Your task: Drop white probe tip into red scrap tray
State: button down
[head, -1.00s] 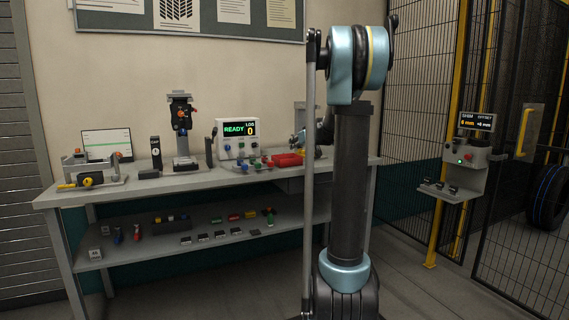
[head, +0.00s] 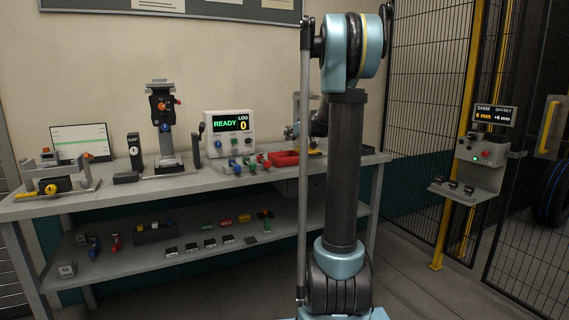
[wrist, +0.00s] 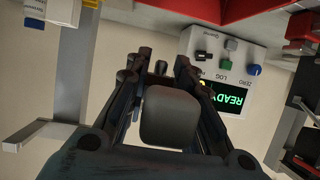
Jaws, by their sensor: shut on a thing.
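The red scrap tray (head: 285,158) sits on the bench near its right part, left of my arm. A red surface, likely this tray, also crosses the top of the wrist view (wrist: 185,10). My gripper (head: 293,131) is small in the head view, just above the tray's back edge and partly hidden by my arm. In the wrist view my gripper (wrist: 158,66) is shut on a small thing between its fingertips. That thing is probably the white probe tip, but the fingers hide most of it and its white colour does not show clearly.
A white box with a READY display (head: 230,131) stands behind and left of the tray. Coloured knobbed parts (head: 250,164) lie close to the tray's left. A black gauge stand (head: 163,130) is farther left. A shim stand (head: 482,150) and wire fence are at right.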

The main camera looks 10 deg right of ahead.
jog(key=shift+a+f, duration=0.1)
jog(key=shift+f, duration=2.3)
jog(key=c, duration=1.3)
grip_release()
jog(key=shift+s, duration=0.1)
jog(key=v, duration=1.1)
jog(key=shift+s, duration=0.35)
